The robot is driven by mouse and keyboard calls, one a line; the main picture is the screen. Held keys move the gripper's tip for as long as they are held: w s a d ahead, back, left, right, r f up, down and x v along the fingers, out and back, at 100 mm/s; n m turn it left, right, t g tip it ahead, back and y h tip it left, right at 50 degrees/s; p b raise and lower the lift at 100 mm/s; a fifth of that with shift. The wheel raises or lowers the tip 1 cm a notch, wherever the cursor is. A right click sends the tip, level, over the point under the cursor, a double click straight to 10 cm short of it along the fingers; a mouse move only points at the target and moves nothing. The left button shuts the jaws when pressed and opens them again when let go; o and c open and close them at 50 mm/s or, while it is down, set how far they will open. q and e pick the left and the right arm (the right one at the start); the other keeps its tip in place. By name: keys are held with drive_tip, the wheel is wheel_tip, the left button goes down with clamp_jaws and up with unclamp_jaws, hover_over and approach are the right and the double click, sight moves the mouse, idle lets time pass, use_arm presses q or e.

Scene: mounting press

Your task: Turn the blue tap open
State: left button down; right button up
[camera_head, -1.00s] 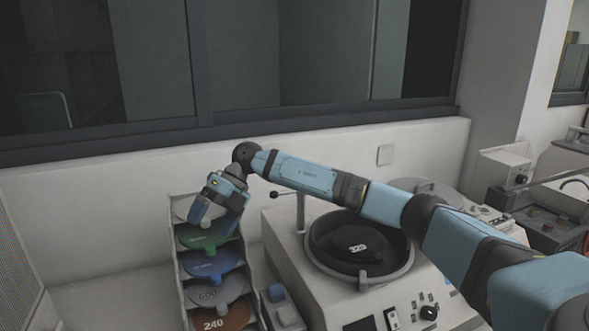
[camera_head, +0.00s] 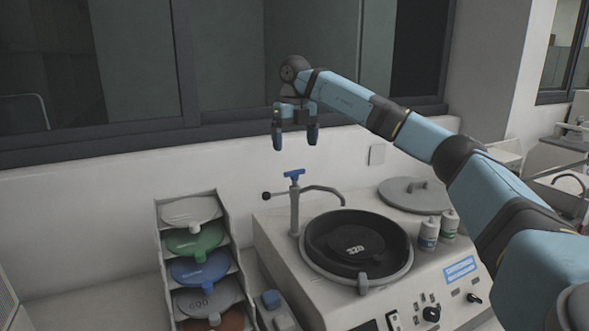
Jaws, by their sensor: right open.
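The blue tap (camera_head: 294,174) is a small T-shaped handle on top of a grey upright pipe at the back left of the grinding machine. A curved spout (camera_head: 325,190) runs from the pipe to the right, toward the black bowl. My right gripper (camera_head: 295,146) is open and empty, pointing down. In the picture it is just above the tap handle, with a visible gap between them. Its two dark blue fingertips are spread left and right. My left gripper is not in view.
The machine's round black bowl (camera_head: 310,270) holds a disc marked 320. A rack (camera_head: 163,240) of coloured discs stands at left. Two small bottles (camera_head: 429,234) and a round grey lid (camera_head: 412,192) sit at right. The wall and window are behind.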

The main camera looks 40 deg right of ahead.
sight(295, 171)
wheel_tip(295, 171, down, 7)
drive_tip(key=shift+f, duration=0.1)
idle(0.3)
drive_tip(key=c, duration=0.9)
